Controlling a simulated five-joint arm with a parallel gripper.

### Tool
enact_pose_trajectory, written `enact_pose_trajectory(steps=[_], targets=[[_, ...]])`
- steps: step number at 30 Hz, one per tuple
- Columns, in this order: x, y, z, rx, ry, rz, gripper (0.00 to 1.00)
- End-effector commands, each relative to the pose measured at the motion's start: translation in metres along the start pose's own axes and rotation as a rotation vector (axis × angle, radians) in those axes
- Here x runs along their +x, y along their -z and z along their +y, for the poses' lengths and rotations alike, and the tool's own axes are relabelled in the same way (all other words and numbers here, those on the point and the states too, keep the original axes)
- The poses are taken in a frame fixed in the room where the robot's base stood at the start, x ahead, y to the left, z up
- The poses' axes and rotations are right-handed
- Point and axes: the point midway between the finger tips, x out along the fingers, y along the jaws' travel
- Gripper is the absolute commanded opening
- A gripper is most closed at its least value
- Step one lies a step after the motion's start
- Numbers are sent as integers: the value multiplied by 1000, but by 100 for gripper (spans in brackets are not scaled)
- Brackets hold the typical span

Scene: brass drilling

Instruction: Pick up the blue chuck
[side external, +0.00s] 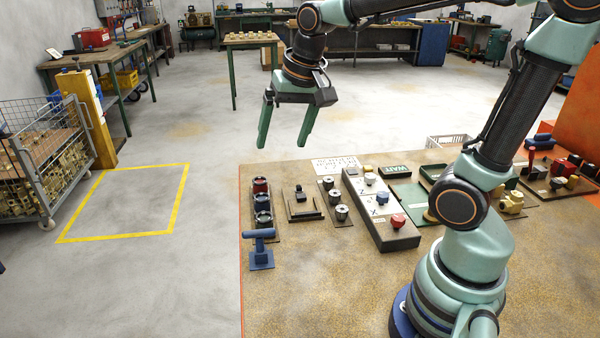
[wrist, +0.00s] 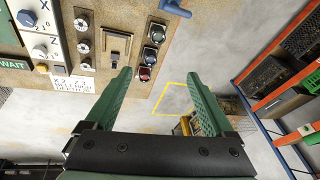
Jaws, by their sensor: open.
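A dark strip at the left of the bench holds three round chucks in a row. My gripper (side external: 283,142) is open and empty, fingers pointing down, high above the far left of the bench. It also shows open in the wrist view (wrist: 157,74), apart from the chucks.
The bench front is clear.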

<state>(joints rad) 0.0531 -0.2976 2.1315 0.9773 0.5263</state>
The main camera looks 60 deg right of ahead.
Motion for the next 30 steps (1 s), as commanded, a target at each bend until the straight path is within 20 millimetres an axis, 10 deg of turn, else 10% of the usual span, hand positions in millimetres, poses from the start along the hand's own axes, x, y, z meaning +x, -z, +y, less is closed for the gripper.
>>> enact_pose_trajectory(steps=[15, 30], targets=[[106, 88, -6, 872, -217, -142, 88], [175, 98, 5, 1181, -320, -155, 88]])
